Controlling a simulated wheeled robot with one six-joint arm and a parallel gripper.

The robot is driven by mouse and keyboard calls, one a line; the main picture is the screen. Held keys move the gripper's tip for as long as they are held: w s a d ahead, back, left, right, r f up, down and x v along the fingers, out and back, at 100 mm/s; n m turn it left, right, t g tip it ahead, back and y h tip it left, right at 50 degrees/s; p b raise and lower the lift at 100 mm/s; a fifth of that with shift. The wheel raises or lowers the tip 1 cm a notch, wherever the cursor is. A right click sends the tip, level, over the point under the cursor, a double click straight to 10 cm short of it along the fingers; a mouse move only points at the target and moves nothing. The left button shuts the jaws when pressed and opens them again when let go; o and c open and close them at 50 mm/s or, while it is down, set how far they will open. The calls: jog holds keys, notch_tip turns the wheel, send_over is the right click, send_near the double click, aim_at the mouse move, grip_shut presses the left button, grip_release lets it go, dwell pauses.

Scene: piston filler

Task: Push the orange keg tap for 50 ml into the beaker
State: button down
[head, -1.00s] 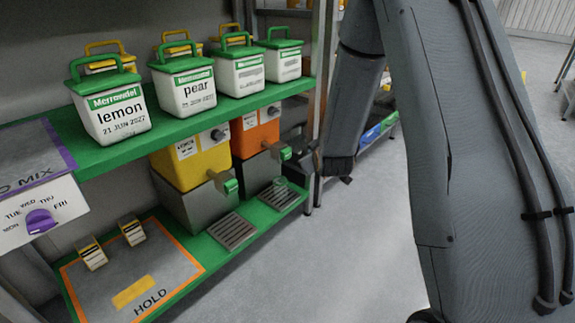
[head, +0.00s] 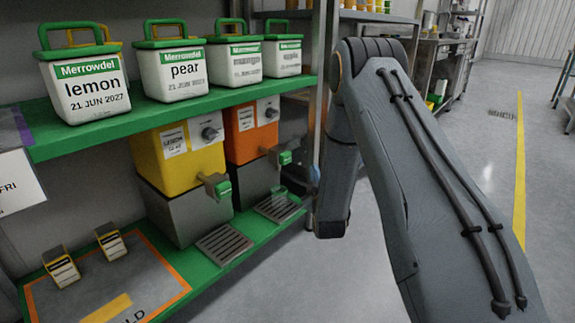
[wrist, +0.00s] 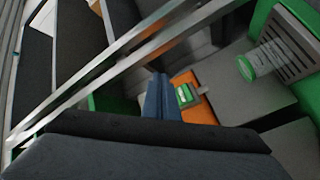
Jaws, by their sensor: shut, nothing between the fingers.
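The orange keg (head: 245,147) sits on a grey block on the lower green shelf. Its tap with a green handle (head: 284,158) points forward. In the wrist view the green tap handle (wrist: 187,95) lies just right of my gripper (wrist: 161,96), in front of the orange keg face (wrist: 197,108). My gripper's blue fingers are together and empty; I cannot tell whether they touch the tap. A clear beaker (wrist: 256,65) shows in the wrist view by the slotted drip tray (wrist: 290,45); its fill level is not readable.
A yellow keg (head: 180,157) with its own tap stands left of the orange one. A metal shelf post (head: 318,90) rises close to my arm. White labelled tubs (head: 85,88) line the upper shelf. Open floor (head: 300,275) lies in front.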

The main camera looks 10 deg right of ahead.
dwell(0.3)
jog(key=b, duration=0.4)
send_near(290, 157)
jog(key=w+d, duration=0.3)
jog(key=shift+w+a+r, duration=0.1)
jog(key=shift+w+a, duration=0.25)
jog(key=shift+w, duration=0.45)
jog(key=shift+w+a, duration=0.1)
jog(key=shift+a, duration=0.05)
dwell(1.1)
jog(key=shift+w+a, duration=0.15)
jog(key=shift+w, duration=0.05)
jog(key=shift+w+a, duration=0.4)
jog(key=shift+w, duration=0.15)
dwell(1.1)
jog(key=shift+s+d, duration=0.1)
jog(key=shift+s+d+p, duration=0.55)
jog(key=shift+s+p, duration=0.15)
jog(key=shift+s, duration=0.1)
